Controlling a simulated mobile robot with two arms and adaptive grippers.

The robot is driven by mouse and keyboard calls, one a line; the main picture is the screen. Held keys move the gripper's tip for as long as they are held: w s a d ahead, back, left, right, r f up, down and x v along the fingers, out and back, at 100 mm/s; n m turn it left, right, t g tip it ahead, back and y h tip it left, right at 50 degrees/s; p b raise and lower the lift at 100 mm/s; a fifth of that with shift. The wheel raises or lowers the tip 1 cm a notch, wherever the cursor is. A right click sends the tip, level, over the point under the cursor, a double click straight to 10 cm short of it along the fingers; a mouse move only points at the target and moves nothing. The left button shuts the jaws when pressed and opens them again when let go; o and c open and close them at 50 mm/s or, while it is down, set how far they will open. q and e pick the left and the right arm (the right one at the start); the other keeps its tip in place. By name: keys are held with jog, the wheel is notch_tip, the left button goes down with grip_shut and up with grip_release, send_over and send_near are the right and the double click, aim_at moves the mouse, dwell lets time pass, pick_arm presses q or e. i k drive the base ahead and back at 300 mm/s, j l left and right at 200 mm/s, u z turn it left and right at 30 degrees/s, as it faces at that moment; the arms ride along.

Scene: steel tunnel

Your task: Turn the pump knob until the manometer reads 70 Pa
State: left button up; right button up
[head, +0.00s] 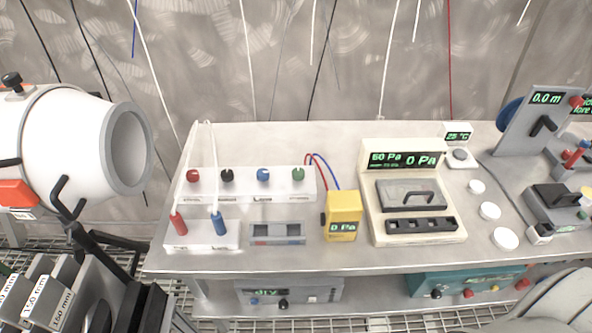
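A yellow handheld meter (343,229) stands on the steel bench, its green display reading 0 Pa. A red and a blue tube run from its top toward the white panel on its left. A small dark knob shows on its left side. To its right, a cream instrument (378,225) has a display (403,160) reading what looks like 50 Pa on the left and 0 Pa on the right. It holds a grey handled block and a dark strip with several square openings. I cannot tell which knob is the pump knob.
The steel bench (300,262) carries a white panel (250,187) with coloured knobs, a thermometer box (459,152) reading 25 °C, white discs (505,239) and grey devices at right. A large white cylinder (75,140) stands at left. Cases sit on the lower shelf.

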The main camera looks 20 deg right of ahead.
aim_at(298, 173)
jog(key=k+l+z, duration=0.1)
jog(key=z, duration=0.25)
jog(key=l+z, duration=0.3)
jog(key=k+l, duration=0.05)
